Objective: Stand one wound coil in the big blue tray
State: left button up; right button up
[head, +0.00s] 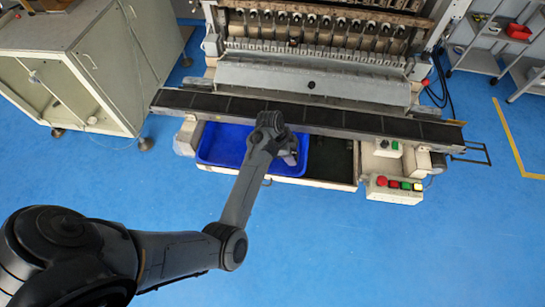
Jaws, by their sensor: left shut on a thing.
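The big blue tray (217,150) sits low at the front of the coil winder, below its long dark front rail. My left arm reaches over the tray from the lower left. My left gripper (290,158) is small in the view, at the tray's right end, pointing down. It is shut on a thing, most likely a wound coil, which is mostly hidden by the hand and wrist. I cannot tell whether that thing touches the tray floor. Several coils (318,38) sit in a row on the winder. My right gripper is not in view.
The dark rail (350,119) runs just behind and above the tray. To the tray's right are a dark open bay (331,160) and a control box (394,188) with coloured buttons. A pale cabinet (75,60) stands at left. The blue floor in front is clear.

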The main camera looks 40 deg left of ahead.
pick_arm(q)
send_over(279, 163)
jog(key=a, duration=0.1)
jog(key=f, duration=0.2)
jog(key=s+f, duration=0.1)
jog(key=shift+a+f, duration=0.1)
jog(key=shift+f, duration=0.25)
jog(key=shift+f+b, duration=0.4)
jog(key=shift+f, duration=1.55)
jog(key=shift+f, duration=0.1)
jog(key=shift+f, duration=0.1)
jog(key=o, duration=1)
